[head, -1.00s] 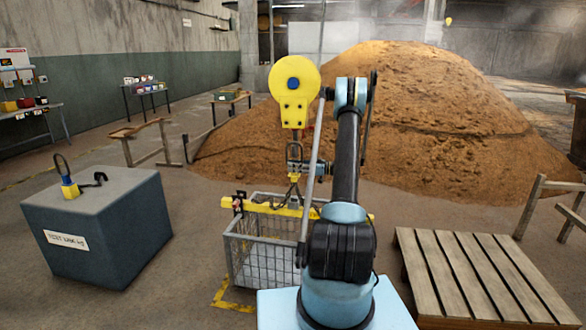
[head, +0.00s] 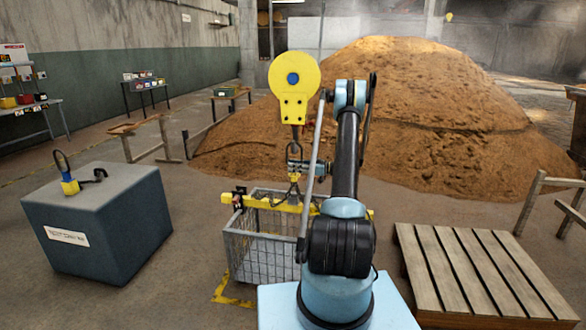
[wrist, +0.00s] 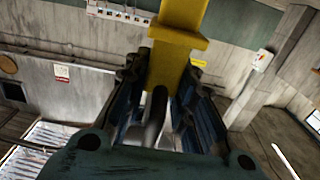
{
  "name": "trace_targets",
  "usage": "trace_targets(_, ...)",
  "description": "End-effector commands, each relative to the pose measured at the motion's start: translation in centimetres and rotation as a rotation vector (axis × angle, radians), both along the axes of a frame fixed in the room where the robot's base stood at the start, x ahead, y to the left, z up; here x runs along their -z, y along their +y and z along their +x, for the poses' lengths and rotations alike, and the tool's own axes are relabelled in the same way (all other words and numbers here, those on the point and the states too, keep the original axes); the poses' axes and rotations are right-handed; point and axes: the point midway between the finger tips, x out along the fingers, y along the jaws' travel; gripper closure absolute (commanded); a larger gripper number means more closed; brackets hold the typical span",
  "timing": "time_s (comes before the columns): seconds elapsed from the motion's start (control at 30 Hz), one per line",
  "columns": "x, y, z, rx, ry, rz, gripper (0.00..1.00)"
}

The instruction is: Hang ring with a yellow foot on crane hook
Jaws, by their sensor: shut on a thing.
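The yellow crane block (head: 304,75) with a blue centre hangs in the middle of the head view. Its dark hook (head: 296,134) hangs just under it, partly lost against the pile and my wrist. My gripper (head: 295,166) is just below the hook. In the wrist view my gripper (wrist: 160,110) is shut around a yellow foot (wrist: 178,45), and a dark curved bar shows between the fingers. Small yellow and chains show below my gripper in the head view. I cannot tell whether the held ring touches the hook.
A yellow beam (head: 258,202) lies across a wire basket (head: 262,255) below my gripper. Another ring with a yellow foot (head: 69,186) stands on a dark block (head: 105,235) at left. A wooden pallet (head: 470,270) is at right.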

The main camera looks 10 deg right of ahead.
Motion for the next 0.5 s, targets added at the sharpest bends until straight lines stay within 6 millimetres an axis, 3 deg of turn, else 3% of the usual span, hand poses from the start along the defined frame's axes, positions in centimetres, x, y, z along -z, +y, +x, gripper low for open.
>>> trace_targets(0.5, 1.3, -0.1, 0.3, 0.000, -0.001, 0.002, 1.00)
